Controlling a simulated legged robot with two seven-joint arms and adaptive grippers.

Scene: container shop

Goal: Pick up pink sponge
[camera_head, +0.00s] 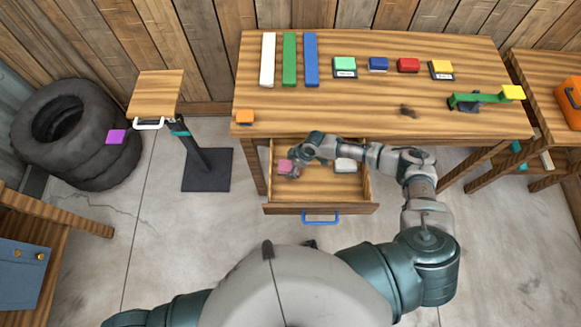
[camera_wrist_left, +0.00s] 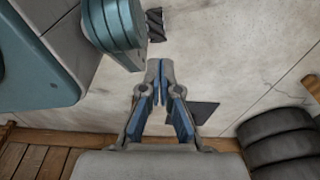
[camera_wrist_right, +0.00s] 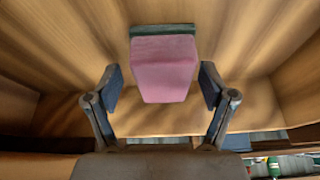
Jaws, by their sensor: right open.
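The pink sponge (camera_head: 285,166) lies in the left part of the open drawer (camera_head: 318,208). In the right wrist view, the pink block (camera_wrist_right: 164,68) has a dark green layer along its far edge. My right gripper (camera_head: 290,170) is inside the drawer at the sponge. It is open, with one finger on each side of the sponge's near end and visible gaps on both sides (camera_wrist_right: 160,88). My left gripper (camera_wrist_left: 160,80) has its fingertips together and is empty above the floor. It is not visible in the head view.
A white-grey block (camera_head: 346,165) lies in the drawer's right part. The drawer walls are close around my right gripper. The tabletop (camera_head: 350,115) above holds coloured bars and several small blocks. A small stand (camera_head: 155,92) and stacked tyres (camera_head: 75,130) are to the left.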

